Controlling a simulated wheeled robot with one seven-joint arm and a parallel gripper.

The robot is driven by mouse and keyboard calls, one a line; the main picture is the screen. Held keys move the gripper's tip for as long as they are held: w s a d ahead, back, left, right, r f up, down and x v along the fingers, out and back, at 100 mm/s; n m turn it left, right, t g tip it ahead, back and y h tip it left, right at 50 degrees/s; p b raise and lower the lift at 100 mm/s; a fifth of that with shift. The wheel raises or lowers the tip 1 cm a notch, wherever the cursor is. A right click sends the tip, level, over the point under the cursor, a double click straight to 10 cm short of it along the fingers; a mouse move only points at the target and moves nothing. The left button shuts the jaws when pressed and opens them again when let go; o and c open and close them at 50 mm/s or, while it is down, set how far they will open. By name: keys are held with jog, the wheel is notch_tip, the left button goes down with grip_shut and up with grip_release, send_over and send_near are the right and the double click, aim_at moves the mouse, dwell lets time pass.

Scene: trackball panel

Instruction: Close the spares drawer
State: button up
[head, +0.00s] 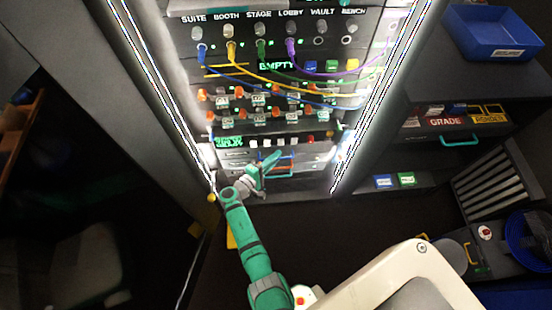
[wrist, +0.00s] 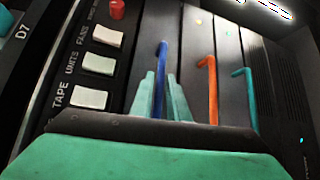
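No label marking the spares drawer is readable. Low on the lit rack, flat drawer fronts are stacked in the head view, with an orange handle (head: 283,158) and a teal handle (head: 284,175). The wrist view shows a blue handle (wrist: 161,70), an orange handle (wrist: 211,90) and a teal handle (wrist: 248,95) on neighbouring fronts. My gripper (head: 270,164) is at these drawers. In the wrist view my gripper (wrist: 164,95) has its two fingertips on either side of the blue handle; contact is unclear. How far any drawer sticks out is unclear.
Above the drawers, the rack carries a row of buttons (wrist: 99,64), orange-capped parts and patch cables (head: 290,90). Bright light strips edge the rack. A blue bin (head: 495,35) sits on a cabinet at right. The floor (head: 330,225) before the rack looks clear.

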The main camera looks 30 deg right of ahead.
jog(key=shift+a+r, duration=0.1)
jog(key=v, duration=1)
jog(key=shift+a, duration=0.3)
jog(key=shift+s, duration=0.15)
